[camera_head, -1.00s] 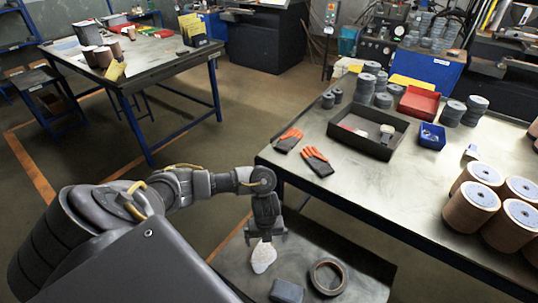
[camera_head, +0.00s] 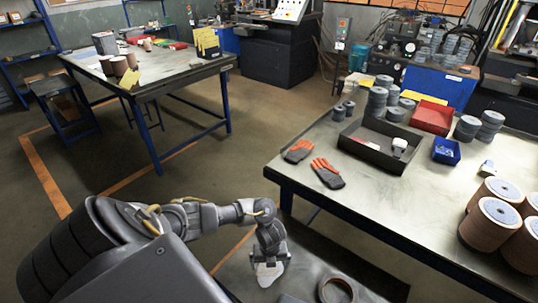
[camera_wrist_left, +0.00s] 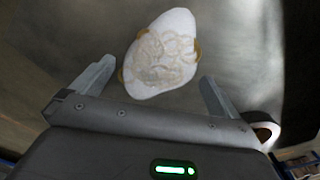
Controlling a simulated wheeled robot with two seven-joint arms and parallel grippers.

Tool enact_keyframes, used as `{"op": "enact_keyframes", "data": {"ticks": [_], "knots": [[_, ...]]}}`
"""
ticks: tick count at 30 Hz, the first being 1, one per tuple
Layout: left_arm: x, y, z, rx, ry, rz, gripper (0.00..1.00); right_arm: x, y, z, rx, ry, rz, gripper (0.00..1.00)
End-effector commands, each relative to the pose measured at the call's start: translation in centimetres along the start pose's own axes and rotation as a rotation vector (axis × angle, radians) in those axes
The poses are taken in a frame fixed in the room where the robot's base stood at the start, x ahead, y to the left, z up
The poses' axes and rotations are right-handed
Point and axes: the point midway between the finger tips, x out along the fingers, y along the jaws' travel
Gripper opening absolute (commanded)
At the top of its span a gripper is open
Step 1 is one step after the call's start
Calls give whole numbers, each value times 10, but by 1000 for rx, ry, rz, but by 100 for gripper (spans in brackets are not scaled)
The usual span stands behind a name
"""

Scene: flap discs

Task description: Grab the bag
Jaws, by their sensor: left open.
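A small whitish bag (camera_head: 268,274) lies on the dark low surface in front of the table in the head view. In the left wrist view the bag (camera_wrist_left: 160,52) is pale, rounded and slightly lumpy, with brownish patches and tan bits at its edges. My left gripper (camera_head: 271,261) is at the bag in the head view and partly covers it. In the left wrist view its two fingers (camera_wrist_left: 157,72) are spread wide with the bag between and beyond their tips. Nothing is held. I cannot tell the remaining gap. My right gripper is not in view.
A brown ring (camera_head: 323,290) lies right of the bag on the low surface (camera_head: 365,268). The worktable (camera_head: 400,205) behind carries orange-and-grey gloves (camera_head: 328,173), a dark tray (camera_head: 372,154), a red bin (camera_head: 432,118), a blue bin (camera_head: 446,151) and several brown rolls (camera_head: 488,235).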

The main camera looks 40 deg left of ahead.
Motion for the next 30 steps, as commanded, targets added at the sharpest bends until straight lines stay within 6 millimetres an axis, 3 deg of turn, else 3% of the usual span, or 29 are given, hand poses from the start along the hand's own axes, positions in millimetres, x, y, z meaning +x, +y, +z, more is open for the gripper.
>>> {"op": "enact_keyframes", "data": {"ticks": [3, 11, 24, 30], "knots": [[11, 0, -1, 1, 0, 0, 100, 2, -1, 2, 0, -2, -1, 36], [13, 0, 0, 2, -1, -1, 100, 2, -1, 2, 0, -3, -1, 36], [12, 0, 0, 1, -1, -1, 45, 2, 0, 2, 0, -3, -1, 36], [12, 0, 0, 1, -1, -1, 44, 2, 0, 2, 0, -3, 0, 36]]}}
